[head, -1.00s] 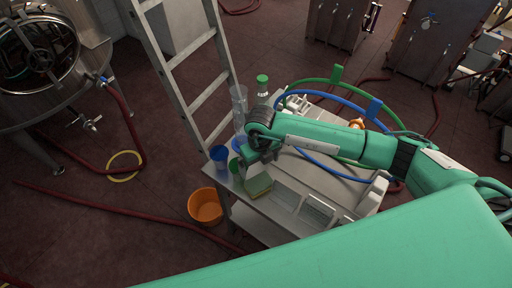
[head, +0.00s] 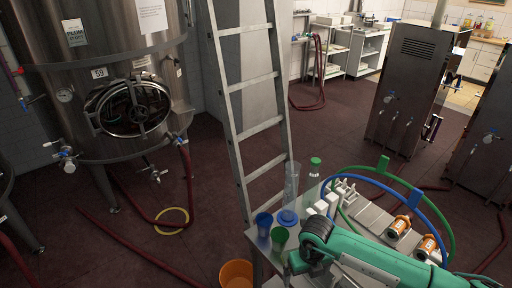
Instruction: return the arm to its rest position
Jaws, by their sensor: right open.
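My right arm, green, comes in from the lower right over a metal cart (head: 262,244). Its dark wrist is bent down, and my right gripper (head: 296,264) is low beside the green cup, partly cut off and hard to make out. It is open, with nothing seen in it. My left gripper is not in view. A blue cup (head: 263,224) and a green cup (head: 279,239) stand at the cart's left end. Behind them are a clear cylinder (head: 291,186) over a round blue piece (head: 288,217) and a green-capped bottle (head: 314,172).
A ladder (head: 246,110) stands just behind the cart. An orange bucket (head: 236,274) is on the floor at its left. Blue and green hoops (head: 447,218) and orange-banded cylinders (head: 398,228) are on the right. A steel tank (head: 115,70) stands left, with red hoses (head: 140,245) on the floor.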

